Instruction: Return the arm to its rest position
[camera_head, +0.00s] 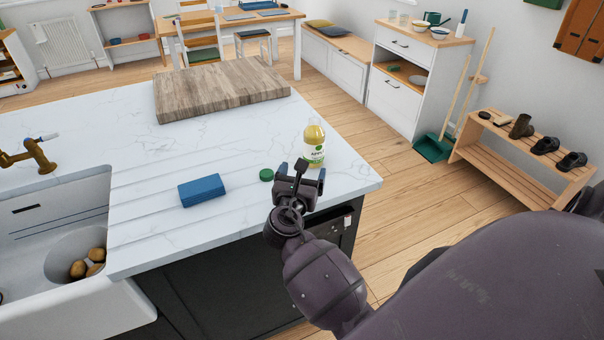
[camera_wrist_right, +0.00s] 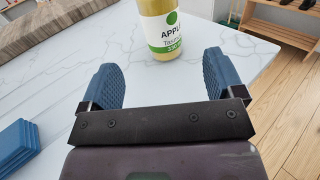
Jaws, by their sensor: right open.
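My right arm comes in from the lower right in the head view. My right gripper (camera_head: 300,176) is at the front right part of the white marble counter, in front of a bottle. In the right wrist view the gripper (camera_wrist_right: 160,82) is open, its two blue finger pads wide apart with nothing held. The bottle (camera_head: 314,146) is upright, with yellow contents and a green and white label. It stands just beyond the fingers, and its label shows in the wrist view (camera_wrist_right: 168,32). A green cap (camera_head: 266,175) lies left of the gripper. My left gripper is not in view.
A blue block or sponge (camera_head: 202,190) lies on the counter (camera_head: 140,165), left of the cap. A wooden board (camera_head: 219,93) is at the back. A sink (camera_head: 60,240) with a brass tap (camera_head: 27,155) is at the left. The counter's right edge borders open wooden floor.

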